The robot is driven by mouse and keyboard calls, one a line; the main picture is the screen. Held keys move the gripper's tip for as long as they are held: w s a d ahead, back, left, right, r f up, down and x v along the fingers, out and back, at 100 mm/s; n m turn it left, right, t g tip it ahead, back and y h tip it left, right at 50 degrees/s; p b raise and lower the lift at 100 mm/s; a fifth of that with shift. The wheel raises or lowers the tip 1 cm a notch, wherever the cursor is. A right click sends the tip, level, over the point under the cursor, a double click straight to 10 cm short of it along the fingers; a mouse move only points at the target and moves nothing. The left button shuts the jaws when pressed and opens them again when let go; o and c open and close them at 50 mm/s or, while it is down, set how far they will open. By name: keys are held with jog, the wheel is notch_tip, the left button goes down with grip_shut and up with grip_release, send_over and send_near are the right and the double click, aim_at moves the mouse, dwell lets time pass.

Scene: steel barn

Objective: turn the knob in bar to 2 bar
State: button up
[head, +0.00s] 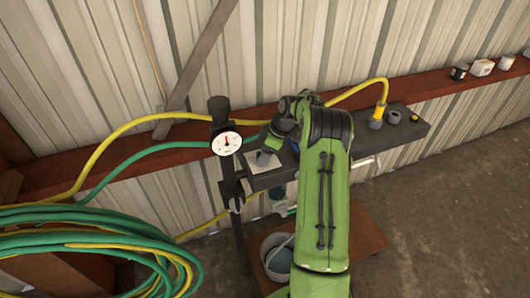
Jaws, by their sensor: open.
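The round white gauge (226,144) sits on a dark upright post, its red needle pointing about straight up; its figures are too small to read. A grey, knob-like piece (264,158) stands at a pale plate on the left end of the dark shelf, just right of the gauge. I cannot tell for sure that it is the bar knob, nor read any scale. My gripper (270,143) is at the end of my green arm, low over this piece and close to it. Its jaws are open; the fingertips are small and partly hidden, so contact is unclear.
A yellow hose meets a yellow fitting (379,112) on the shelf's right part (415,127), near a dark round piece (394,117). Coiled green and yellow hoses (90,245) fill the lower left. A bucket (277,262) stands below. Cups (481,68) sit on the red beam.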

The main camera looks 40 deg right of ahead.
jog(key=p+v, duration=0.2)
jog(key=v, duration=1.3)
jog(key=shift+r+p, duration=0.4)
jog(key=shift+s+d, duration=0.1)
jog(key=s+a+r+m+h, duration=0.1)
jog(key=s+a+r, duration=0.1)
jog(key=a+r, duration=0.35)
jog(key=s+a+r+m, duration=0.1)
jog(key=s+a+r, duration=0.1)
jog(key=a, duration=0.6)
jog(key=s+a+r+m+h, duration=0.1)
jog(key=a+r, duration=0.2)
jog(key=a, duration=0.4)
jog(key=s+a+f+m+t, duration=0.1)
jog(key=s+a, duration=0.3)
jog(key=s, duration=0.6)
jog(key=s+a+f+m+t+h, duration=0.1)
jog(key=s+a+m, duration=0.3)
jog(key=s, duration=0.7)
jog(key=shift+s+f, duration=0.2)
jog(key=shift+f, duration=0.05)
